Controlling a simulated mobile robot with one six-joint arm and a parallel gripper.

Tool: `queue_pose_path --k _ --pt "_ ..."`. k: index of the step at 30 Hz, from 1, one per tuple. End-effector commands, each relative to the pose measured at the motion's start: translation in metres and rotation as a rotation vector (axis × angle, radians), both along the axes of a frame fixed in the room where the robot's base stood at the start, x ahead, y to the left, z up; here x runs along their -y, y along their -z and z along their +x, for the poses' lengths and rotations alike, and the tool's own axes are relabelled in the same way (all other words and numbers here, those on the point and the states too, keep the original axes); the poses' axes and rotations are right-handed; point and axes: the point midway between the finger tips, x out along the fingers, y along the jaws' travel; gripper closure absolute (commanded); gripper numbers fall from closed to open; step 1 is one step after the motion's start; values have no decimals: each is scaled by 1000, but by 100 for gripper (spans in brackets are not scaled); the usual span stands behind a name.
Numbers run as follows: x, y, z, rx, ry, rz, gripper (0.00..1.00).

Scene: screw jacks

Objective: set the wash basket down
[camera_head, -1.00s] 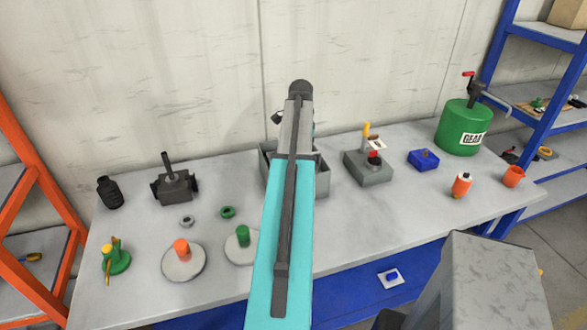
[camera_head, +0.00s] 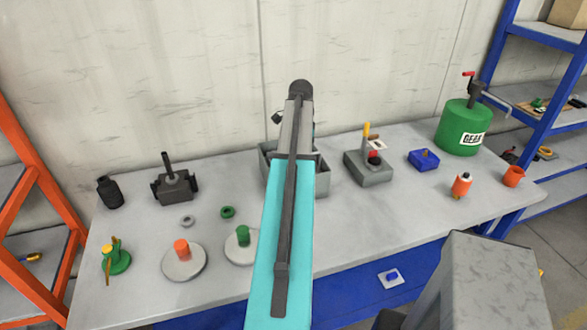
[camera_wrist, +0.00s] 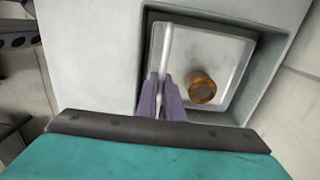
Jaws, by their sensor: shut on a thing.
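In the wrist view the wash basket (camera_wrist: 215,52) is a pale, square, shallow metal tray with a thin upright handle (camera_wrist: 166,45). A bronze, round part (camera_wrist: 201,88) lies in it. My gripper (camera_wrist: 163,82), with purple fingers, is shut on the handle. The basket lies within the walls of a grey open-topped box (camera_wrist: 268,70). I cannot tell whether it touches the box floor. In the head view my arm hides the basket and gripper, and only the right part of the grey box (camera_head: 325,178) and a bit of its left show.
On the grey table (camera_head: 350,228) stand a dark jack body (camera_head: 174,187) at left, a grey fixture (camera_head: 369,174) right of the box, a blue block (camera_head: 424,160) and a green drum (camera_head: 463,128). Round discs with orange and green posts stand at front left. The front middle is clear.

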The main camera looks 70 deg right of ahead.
Motion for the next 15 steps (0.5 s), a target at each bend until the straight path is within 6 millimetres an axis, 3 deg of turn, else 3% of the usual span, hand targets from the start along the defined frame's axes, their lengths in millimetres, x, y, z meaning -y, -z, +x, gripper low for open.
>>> queue_pose_path --k 15 --pt "-2 13 -2 -4 1 7 100"
